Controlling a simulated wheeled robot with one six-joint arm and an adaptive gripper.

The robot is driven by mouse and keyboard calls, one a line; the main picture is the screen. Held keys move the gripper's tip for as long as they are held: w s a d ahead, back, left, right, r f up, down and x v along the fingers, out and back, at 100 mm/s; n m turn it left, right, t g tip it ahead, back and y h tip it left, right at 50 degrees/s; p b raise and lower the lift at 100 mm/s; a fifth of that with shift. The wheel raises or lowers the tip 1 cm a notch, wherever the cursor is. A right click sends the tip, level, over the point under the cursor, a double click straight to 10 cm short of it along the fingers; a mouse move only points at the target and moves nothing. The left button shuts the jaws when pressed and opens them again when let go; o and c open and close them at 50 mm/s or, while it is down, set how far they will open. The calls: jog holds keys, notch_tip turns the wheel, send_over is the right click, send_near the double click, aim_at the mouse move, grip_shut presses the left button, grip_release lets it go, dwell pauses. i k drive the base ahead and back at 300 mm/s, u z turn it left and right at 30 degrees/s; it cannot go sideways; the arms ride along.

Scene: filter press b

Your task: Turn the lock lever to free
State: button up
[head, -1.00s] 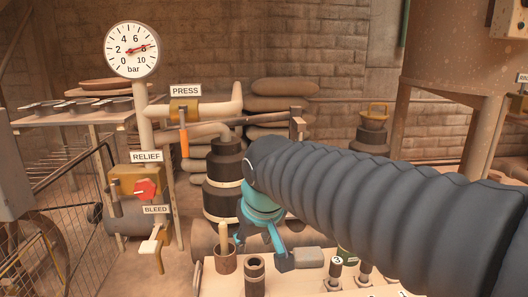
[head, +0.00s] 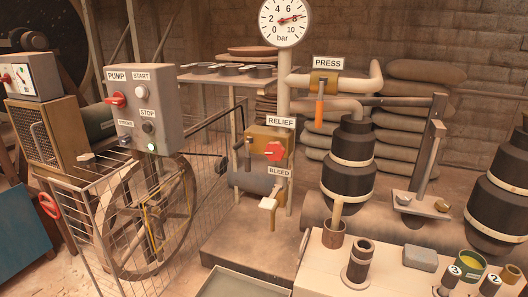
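No label reading "lock" is legible in the head view, so I cannot tell for sure which part is the lock lever. A small dark lever (head: 248,152) hangs at the left side of the brass RELIEF block (head: 264,134), beside its red knob (head: 274,152). The PRESS valve has an orange handle (head: 320,104) hanging straight down. The gauge (head: 285,20) needle points near 8 bar. My gripper and arm are not in view.
A grey control box (head: 139,108) with PUMP, START and STOP stands at the left, beside a wire fence and large wheel (head: 140,218). A bench (head: 325,262) with cups and numbered cylinders fills the lower right. A black banded cylinder (head: 347,170) stands behind it.

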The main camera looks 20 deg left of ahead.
aim_at(249, 140)
jog(key=u, duration=1.3)
